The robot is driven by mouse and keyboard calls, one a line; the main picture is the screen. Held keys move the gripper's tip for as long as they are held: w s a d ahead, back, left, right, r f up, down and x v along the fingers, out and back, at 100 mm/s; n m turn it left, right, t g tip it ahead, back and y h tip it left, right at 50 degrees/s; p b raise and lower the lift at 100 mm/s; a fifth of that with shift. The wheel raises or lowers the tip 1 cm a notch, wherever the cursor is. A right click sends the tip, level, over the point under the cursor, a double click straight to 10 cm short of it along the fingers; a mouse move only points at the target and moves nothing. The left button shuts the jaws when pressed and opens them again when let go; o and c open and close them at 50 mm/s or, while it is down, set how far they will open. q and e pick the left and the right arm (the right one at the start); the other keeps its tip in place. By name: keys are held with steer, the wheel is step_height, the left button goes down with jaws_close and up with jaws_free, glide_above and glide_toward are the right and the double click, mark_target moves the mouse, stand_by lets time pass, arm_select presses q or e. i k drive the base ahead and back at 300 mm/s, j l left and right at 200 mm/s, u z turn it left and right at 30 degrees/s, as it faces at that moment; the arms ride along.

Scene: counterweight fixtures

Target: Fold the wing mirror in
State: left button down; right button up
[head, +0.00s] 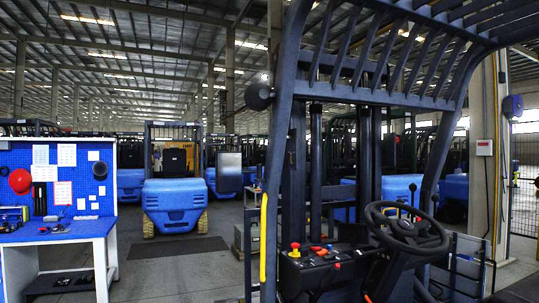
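A dark, rounded wing mirror (259,96) sits on the outer left side of the forklift's left front pillar (277,150), high up near the overhead guard. It stands out to the left of the pillar. I see its dark shell; I cannot make out the reflecting face or the hinge clearly. Neither of my grippers is in view, and nothing touches the mirror.
A yellow grab bar (263,238) runs down the pillar. A workbench (62,232) stands left. Open floor lies between bench and forklift.

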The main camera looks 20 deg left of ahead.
mark_target(228, 171)
steer(key=i+j+z, duration=0.3)
steer(key=i+j, duration=0.15)
steer(key=j, duration=0.2)
steer(key=i+j+z, duration=0.15)
steer(key=j, duration=0.2)
steer(key=i+j+z, duration=0.2)
steer(key=j, duration=0.2)
steer(key=i+j+z, duration=0.15)
steer(key=j, duration=0.25)
steer(key=i+j, duration=0.15)
steer(key=j, duration=0.2)
steer(key=i+j, duration=0.15)
steer(key=j, duration=0.25)
steer(key=i+j, duration=0.15)
steer(key=j, duration=0.2)
steer(key=i+j, duration=0.15)
steer(key=j, duration=0.25)
steer(key=i+j, duration=0.15)
steer(key=j, duration=0.2)
steer(key=i+j, duration=0.15)
steer(key=j, duration=0.25)
steer(key=i+j+z, duration=0.1)
steer(key=j, duration=0.25)
